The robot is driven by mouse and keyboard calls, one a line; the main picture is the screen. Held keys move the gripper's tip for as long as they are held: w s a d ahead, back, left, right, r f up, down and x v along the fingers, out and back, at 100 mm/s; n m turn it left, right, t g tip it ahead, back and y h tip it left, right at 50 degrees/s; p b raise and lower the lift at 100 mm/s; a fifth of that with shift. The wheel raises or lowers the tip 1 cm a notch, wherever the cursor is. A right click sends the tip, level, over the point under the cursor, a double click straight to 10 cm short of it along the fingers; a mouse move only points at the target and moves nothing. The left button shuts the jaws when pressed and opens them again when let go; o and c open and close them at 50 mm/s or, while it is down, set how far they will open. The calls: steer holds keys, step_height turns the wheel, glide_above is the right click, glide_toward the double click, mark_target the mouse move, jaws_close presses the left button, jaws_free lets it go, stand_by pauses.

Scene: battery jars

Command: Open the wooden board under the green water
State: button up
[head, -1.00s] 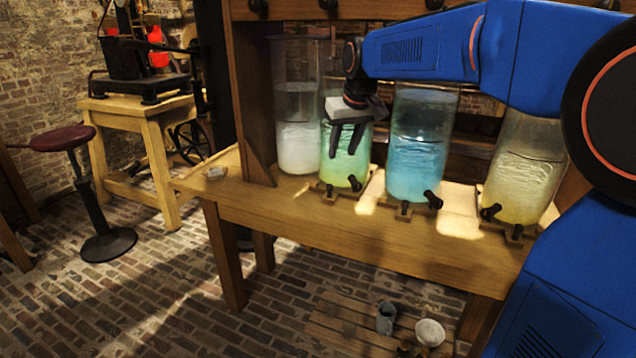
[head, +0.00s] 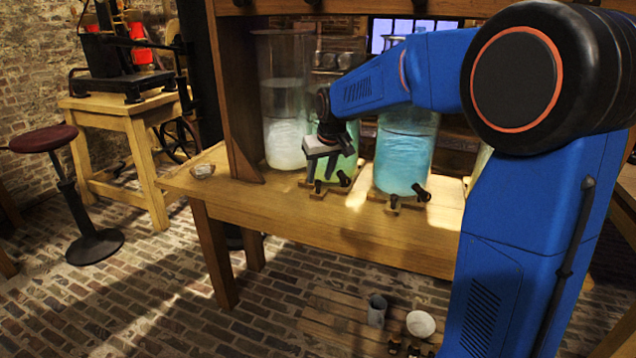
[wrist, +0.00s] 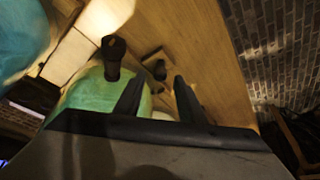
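The jar of green water (head: 349,160) stands on the wooden table, mostly hidden behind my gripper. In the wrist view the green water (wrist: 92,92) is left of the fingers. A black tap (head: 344,179) sticks out at its base; the tap (wrist: 114,48) also shows beyond the left finger. A small wooden board (wrist: 151,60) with a black knob (wrist: 158,70) lies in front of the jar. My gripper (head: 317,180) points down at the jar's front, close above this board. In the wrist view its two fingers (wrist: 157,85) are apart with nothing between them.
A jar of whitish water (head: 285,130) stands to the left and a jar of blue water (head: 404,155) to the right, with its own tap and board. A wooden post (head: 232,100) rises at the left. The table front (head: 300,225) is clear.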

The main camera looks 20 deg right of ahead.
mark_target(318, 180)
steer(key=shift+x, duration=1.95)
jaws_close()
